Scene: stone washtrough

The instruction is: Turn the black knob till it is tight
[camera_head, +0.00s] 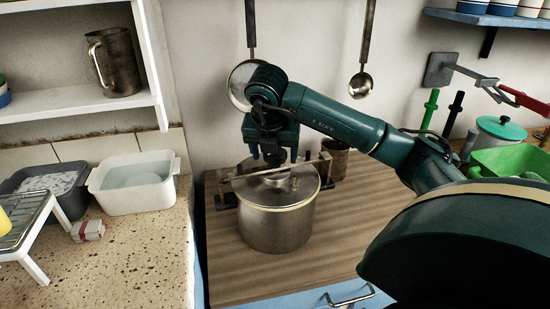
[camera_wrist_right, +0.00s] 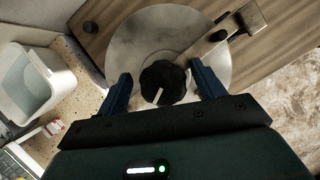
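The black knob (camera_wrist_right: 163,82) shows in the right wrist view, round and lobed with a white line on it. It sits over the round metal lid (camera_wrist_right: 150,40) of a pot. In the head view the steel pot (camera_head: 275,225) stands on the wooden top, with a bar (camera_head: 245,175) across its lid; the knob is hidden there behind my gripper. My right gripper (camera_wrist_right: 164,88) points down over the lid. Its two blue fingers stand apart on either side of the knob, with a gap visible on both sides. My left gripper is in neither view.
A white basin (camera_head: 135,182) and a dark tub (camera_head: 50,185) stand on the speckled counter at left. A dark metal cup (camera_head: 336,158) stands behind the pot. A ladle (camera_head: 361,85) hangs on the wall. The wooden board (camera_head: 235,262) is bare in front of the pot.

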